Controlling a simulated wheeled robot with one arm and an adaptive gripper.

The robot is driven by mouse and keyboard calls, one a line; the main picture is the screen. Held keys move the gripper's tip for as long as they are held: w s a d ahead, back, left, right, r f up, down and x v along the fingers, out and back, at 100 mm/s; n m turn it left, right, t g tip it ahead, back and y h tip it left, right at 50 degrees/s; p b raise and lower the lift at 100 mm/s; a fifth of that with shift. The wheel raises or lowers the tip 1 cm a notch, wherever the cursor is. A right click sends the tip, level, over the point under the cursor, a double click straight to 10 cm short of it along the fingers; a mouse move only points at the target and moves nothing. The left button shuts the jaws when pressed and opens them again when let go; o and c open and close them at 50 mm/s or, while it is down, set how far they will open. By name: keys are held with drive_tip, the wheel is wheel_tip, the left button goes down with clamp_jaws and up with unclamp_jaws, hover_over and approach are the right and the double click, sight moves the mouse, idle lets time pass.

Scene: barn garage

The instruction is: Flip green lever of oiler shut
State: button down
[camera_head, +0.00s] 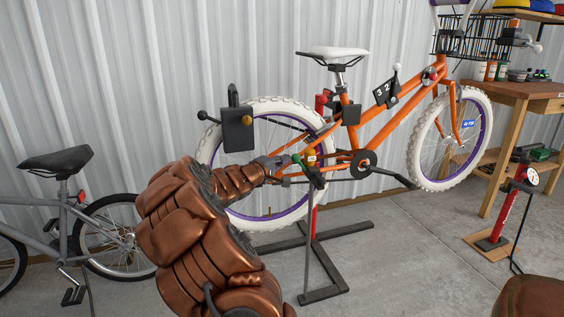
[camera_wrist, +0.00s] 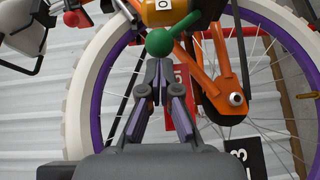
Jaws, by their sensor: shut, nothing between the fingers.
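The green lever (camera_head: 297,159) has a round knob and sits on the oiler (camera_head: 311,155), a small yellow body with a white label, beside the orange bike's rear wheel. In the wrist view the lever's green knob (camera_wrist: 159,42) is just beyond my fingertips, with its arm running right. The yellow oiler (camera_wrist: 168,14) is cut off by the top edge there. My gripper (camera_wrist: 158,68) is shut and empty, with its tips close below the knob; I cannot tell whether they touch. In the head view my gripper (camera_head: 285,164) is left of the lever.
The orange bike (camera_head: 372,125) hangs on a red stand with a black base (camera_head: 322,292). A black box (camera_head: 238,130) is near the rear wheel (camera_head: 262,107). A grey bicycle (camera_head: 62,205) stands left. A workbench (camera_head: 510,92) and red pump (camera_head: 507,210) are right.

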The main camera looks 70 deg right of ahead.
drive_tip(key=w+p+v, duration=0.2)
drive_tip(key=w+v, duration=0.1)
drive_tip(key=v, duration=1)
drive_tip(key=shift+d, duration=0.35)
drive_tip(key=shift+s+r, duration=0.1)
drive_tip(key=shift+r, duration=0.15)
